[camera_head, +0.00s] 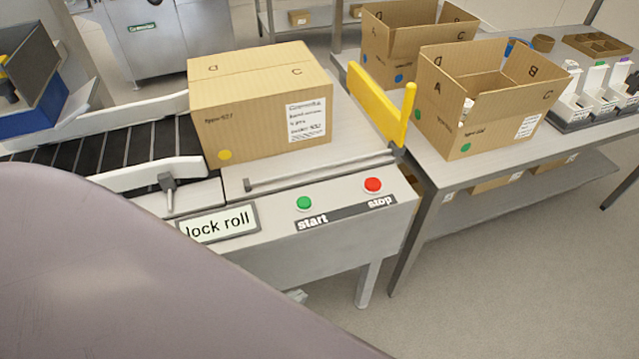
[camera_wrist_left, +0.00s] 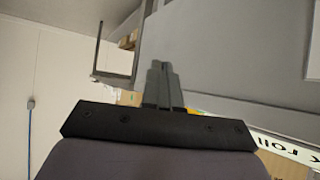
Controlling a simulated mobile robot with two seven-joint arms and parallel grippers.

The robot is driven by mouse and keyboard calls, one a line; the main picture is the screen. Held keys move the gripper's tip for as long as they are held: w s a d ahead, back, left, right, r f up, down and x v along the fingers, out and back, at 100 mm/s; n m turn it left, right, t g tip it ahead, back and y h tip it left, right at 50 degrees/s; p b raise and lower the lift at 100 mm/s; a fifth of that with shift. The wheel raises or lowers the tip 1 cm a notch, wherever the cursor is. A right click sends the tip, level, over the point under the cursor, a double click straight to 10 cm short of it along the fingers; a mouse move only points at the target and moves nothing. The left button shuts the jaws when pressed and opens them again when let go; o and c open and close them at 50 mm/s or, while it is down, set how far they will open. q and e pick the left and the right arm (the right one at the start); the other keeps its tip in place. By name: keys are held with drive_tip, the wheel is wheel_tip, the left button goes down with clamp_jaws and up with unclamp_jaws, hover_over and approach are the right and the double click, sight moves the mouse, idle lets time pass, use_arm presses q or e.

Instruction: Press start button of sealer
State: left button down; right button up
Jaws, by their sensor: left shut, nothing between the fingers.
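The green start button (camera_head: 304,203) sits on the sealer's front panel (camera_head: 345,231), above the "start" label (camera_head: 312,221). The red stop button (camera_head: 373,185) is to its right. A closed cardboard box (camera_head: 262,105) stands on the sealer, behind the buttons. My left arm covers the lower left of the head view, and its fingers do not show there. In the left wrist view my left gripper (camera_wrist_left: 160,68) has its fingers together and empty. It is apart from the buttons as far as I can see; the buttons do not show in that view. My right gripper is in neither view.
A "lock roll" label (camera_head: 217,225) is left of the start button. A yellow bar (camera_head: 379,106) stands at the sealer's right end. Two open cardboard boxes (camera_head: 477,115) (camera_head: 391,66) stand on the right table. A roller conveyor (camera_head: 105,150) is at the left.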

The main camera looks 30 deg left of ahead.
use_arm(q)
drive_tip(key=shift+w, duration=0.1)
idle(0.3)
drive_tip(key=w+d+r+m+g+h+b, duration=0.1)
drive_tip(key=w+d+r+m+g, duration=0.2)
drive_tip(key=w+m, duration=0.45)
drive_tip(key=w+d+r+m+g+h, duration=0.1)
drive_tip(key=w+d+r+m+g, duration=0.15)
drive_tip(key=w+m, duration=0.45)
drive_tip(key=w+a+r+m+g, duration=0.1)
drive_tip(key=a+r, duration=0.1)
drive_tip(key=w+a+r+m+y, duration=0.1)
drive_tip(key=w+a+r+m, duration=0.1)
drive_tip(key=r, duration=0.1)
drive_tip(key=w+a+r+m+g+y, duration=0.1)
drive_tip(key=a+r+m, duration=0.1)
drive_tip(key=a, duration=0.1)
drive_tip(key=shift+w+r+g+b, duration=0.15)
drive_tip(key=shift+r+g+b, duration=0.15)
drive_tip(key=shift+g, duration=0.05)
drive_tip(key=a+r+m+g+y, duration=0.2)
drive_tip(key=a+r+m, duration=0.2)
drive_tip(key=a+r, duration=0.4)
drive_tip(key=shift+s+r, duration=0.25)
drive_tip(key=shift+r, duration=0.45)
